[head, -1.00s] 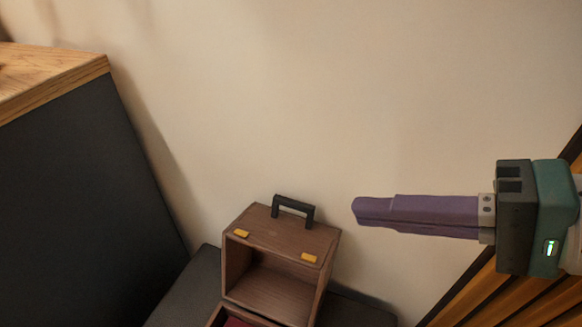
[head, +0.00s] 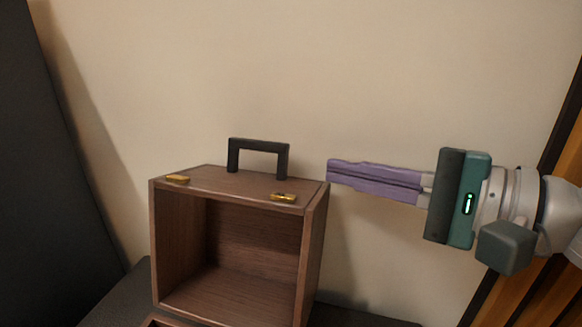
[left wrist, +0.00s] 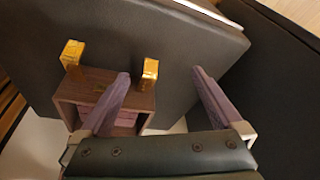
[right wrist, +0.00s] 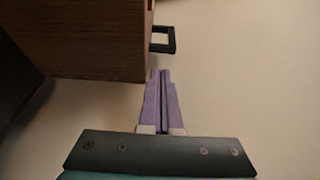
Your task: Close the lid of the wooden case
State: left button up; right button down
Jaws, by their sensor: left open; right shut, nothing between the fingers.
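The brown wooden case's lid (head: 225,182) stands raised, its hollow inside facing me in the head view. A black handle (head: 258,145) and two brass latches (head: 283,197) are on its upper face. Only an edge of the case's base (head: 165,320) shows at the bottom. My right gripper (head: 329,172) is shut and empty beside the lid's right upper edge. The right wrist view shows its tips (right wrist: 159,74) close by the lid (right wrist: 85,50); contact cannot be told. My left gripper (left wrist: 160,74) is open; the case (left wrist: 145,98) shows partly behind its finger.
The case stands on a dark surface (head: 115,300) against a plain beige wall (head: 400,80). A dark cabinet (head: 50,190) is at the left and wooden slats (head: 560,140) are at the right. The wall area above the case is clear.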

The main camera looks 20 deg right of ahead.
aim_at(305, 180)
pick_arm(q)
jog(key=shift+a+f+b, duration=0.15)
jog(key=shift+f+b, duration=0.25)
jog(key=shift+f, duration=0.05)
pick_arm(e)
jog(key=x, duration=0.6)
jog(key=shift+s, duration=0.15)
